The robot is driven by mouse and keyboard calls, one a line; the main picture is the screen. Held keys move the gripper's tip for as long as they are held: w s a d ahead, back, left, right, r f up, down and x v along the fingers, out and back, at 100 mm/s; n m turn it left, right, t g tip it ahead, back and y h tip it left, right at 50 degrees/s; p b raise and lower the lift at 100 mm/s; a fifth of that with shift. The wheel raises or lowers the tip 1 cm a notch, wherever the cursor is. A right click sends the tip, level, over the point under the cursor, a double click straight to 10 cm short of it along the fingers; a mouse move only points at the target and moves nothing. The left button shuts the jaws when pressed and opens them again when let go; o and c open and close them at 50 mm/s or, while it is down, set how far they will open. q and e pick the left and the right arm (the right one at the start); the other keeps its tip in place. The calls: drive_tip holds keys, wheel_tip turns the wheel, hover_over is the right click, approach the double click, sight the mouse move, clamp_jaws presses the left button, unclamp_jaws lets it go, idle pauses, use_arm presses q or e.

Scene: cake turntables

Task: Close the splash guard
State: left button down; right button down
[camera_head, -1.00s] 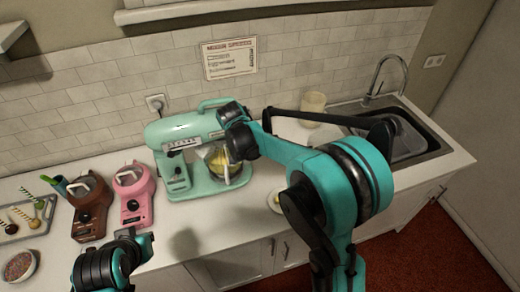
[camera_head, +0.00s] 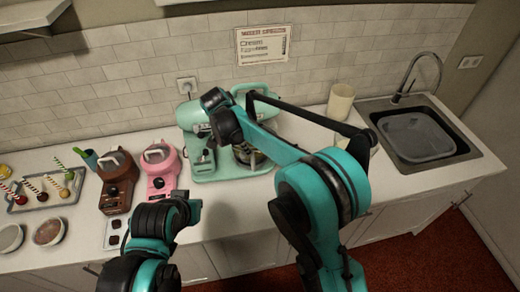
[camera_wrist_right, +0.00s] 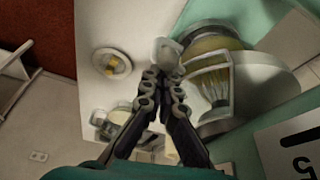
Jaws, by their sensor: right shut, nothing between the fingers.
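The mint-green stand mixer (camera_head: 207,168) stands on the counter against the tiled wall. Its bowl (camera_head: 245,155) is partly hidden behind my right arm. In the right wrist view the metal bowl (camera_wrist_right: 270,85) shows with a see-through splash guard (camera_wrist_right: 208,48) over yellowish contents. A pale tab sits just beyond the tips of my right gripper (camera_wrist_right: 166,72); I cannot tell whether they touch. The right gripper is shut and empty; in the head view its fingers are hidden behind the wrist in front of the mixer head. My left gripper (camera_head: 185,212) is low before the counter, its fingers unclear.
A pink machine (camera_head: 160,175) and a brown machine (camera_head: 117,185) stand left of the mixer. A tray (camera_head: 20,207) of pops and small bowls lie further left. A cream canister (camera_head: 341,100) and the sink (camera_head: 465,148) are at the right. The counter front by the mixer is fairly clear.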

drive_tip(key=shift+w+a, duration=0.1)
drive_tip(key=shift+a, duration=0.7)
use_arm(q)
drive_tip(key=shift+d, duration=0.1)
